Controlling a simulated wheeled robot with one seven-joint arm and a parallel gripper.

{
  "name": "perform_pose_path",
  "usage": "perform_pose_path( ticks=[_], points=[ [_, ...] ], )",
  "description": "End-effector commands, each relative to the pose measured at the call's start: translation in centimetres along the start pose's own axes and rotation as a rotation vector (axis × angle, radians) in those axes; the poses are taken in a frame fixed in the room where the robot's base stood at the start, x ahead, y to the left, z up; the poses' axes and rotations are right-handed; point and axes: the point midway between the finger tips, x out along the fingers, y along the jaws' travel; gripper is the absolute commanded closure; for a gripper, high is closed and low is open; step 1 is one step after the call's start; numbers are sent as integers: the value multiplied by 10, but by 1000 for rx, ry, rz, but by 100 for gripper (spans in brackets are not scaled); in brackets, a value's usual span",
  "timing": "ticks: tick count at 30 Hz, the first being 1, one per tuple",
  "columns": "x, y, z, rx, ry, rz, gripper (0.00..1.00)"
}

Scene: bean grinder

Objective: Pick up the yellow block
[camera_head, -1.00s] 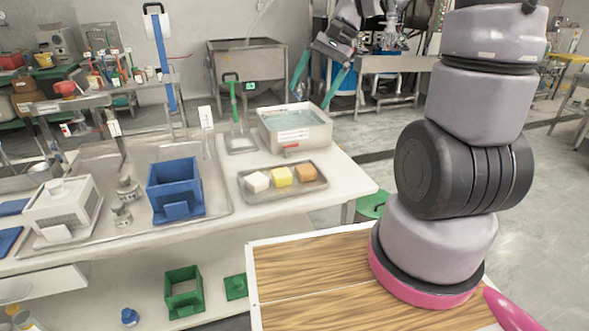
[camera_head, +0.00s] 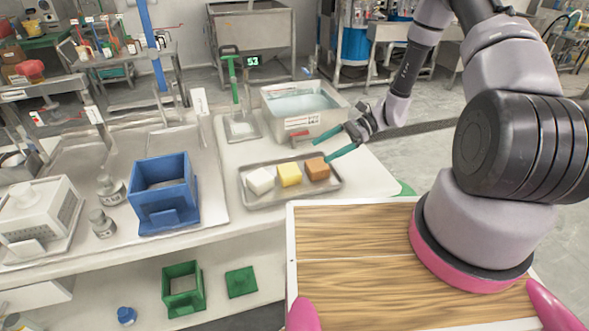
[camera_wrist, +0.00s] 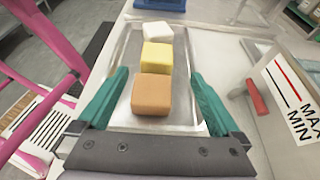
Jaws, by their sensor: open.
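The yellow block (camera_head: 289,174) sits on a metal tray (camera_head: 262,201) on the white table, between a white block (camera_head: 260,181) and a brown block (camera_head: 317,168). My gripper (camera_head: 339,142) is open and empty, at the right end of the tray near the brown block. In the wrist view the yellow block (camera_wrist: 157,58) lies beyond the brown block (camera_wrist: 151,95), with the white block (camera_wrist: 154,30) farthest. The teal fingers (camera_wrist: 150,98) appear on either side of the brown block in that view. I cannot tell their exact height above the tray.
A water-filled container (camera_head: 303,108) with a red handle stands just behind the tray. A blue box (camera_head: 166,193) stands left of the tray. A green-handled stand with a display (camera_head: 240,128) is behind it.

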Motion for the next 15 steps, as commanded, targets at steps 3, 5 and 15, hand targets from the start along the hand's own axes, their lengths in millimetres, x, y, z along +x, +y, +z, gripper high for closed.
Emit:
perform_pose_path(
  ticks=[3,5,15],
  points=[
    [19,1,0,3,-3,4,0],
    [29,2,0,3,-3,4,0],
    [62,2,-1,1,-1,4,0]
  ],
)
